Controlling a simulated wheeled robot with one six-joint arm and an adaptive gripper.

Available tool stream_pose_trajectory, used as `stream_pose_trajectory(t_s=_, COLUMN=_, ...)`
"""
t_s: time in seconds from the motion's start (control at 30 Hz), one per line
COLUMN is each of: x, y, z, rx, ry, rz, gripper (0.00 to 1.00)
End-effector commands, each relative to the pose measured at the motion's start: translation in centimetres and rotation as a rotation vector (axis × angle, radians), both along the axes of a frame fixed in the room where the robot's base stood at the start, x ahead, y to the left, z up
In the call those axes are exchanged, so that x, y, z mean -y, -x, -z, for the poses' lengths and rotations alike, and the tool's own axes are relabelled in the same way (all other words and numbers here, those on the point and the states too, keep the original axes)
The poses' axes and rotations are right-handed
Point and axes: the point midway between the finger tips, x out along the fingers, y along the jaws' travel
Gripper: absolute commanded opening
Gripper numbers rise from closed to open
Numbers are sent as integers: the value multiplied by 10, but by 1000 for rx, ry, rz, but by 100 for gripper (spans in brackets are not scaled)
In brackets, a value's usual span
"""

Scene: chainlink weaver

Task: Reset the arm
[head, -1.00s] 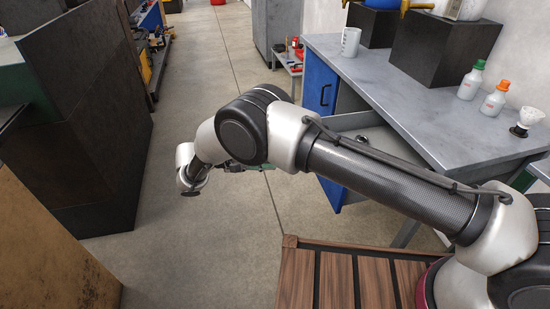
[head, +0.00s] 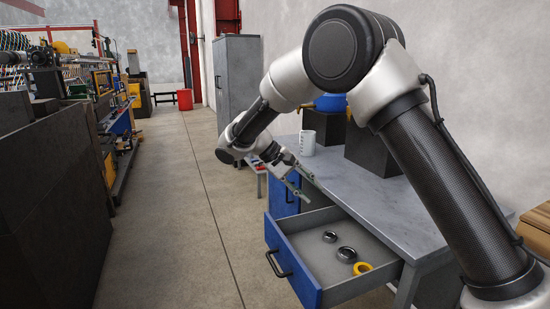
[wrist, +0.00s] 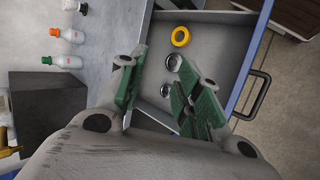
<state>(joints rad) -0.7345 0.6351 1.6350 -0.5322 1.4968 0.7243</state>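My arm is bent, with the elbow high in the head view. The open blue-fronted drawer (head: 300,262) lies below. It holds a yellow ring (head: 362,268) and dark-and-silver round parts (head: 346,254). The ring also shows in the wrist view (wrist: 181,37).
The grey workbench (head: 335,180) carries a white mug (head: 307,143) and dark blocks (head: 372,152). A grey cabinet (head: 237,85) stands behind. Dark crates (head: 45,200) line the left. The floor aisle (head: 175,200) between is clear.

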Motion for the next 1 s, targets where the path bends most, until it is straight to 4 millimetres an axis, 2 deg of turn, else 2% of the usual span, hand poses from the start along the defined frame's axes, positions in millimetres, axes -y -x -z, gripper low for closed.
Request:
stream_pose_trajectory(t_s=0.03, x=29, y=6, z=-24, rx=-1, ry=-62, rz=28, gripper=34)
stream_pose_trajectory(t_s=0.2, x=111, y=44, z=-77, rx=1, ry=-265, rz=78, gripper=34)
stream_pose_trajectory(t_s=0.37, x=176, y=98, z=-110, rx=53, ry=-444, rz=105, gripper=34)
stream_pose_trajectory(t_s=0.5, x=220, y=153, z=-125, rx=134, ry=-582, rz=114, gripper=34)
stream_pose_trajectory(t_s=0.63, x=249, y=206, z=-127, rx=235, ry=-688, rz=109, gripper=34)
stream_pose_trajectory(t_s=0.8, x=267, y=261, z=-118, rx=373, ry=-775, rz=91, gripper=34)
stream_pose_trajectory(t_s=0.9, x=271, y=280, z=-111, rx=432, ry=-800, rz=79, gripper=34)
stream_pose_trajectory(t_s=1.0, x=272, y=290, z=-106, rx=465, ry=-812, rz=72, gripper=34)
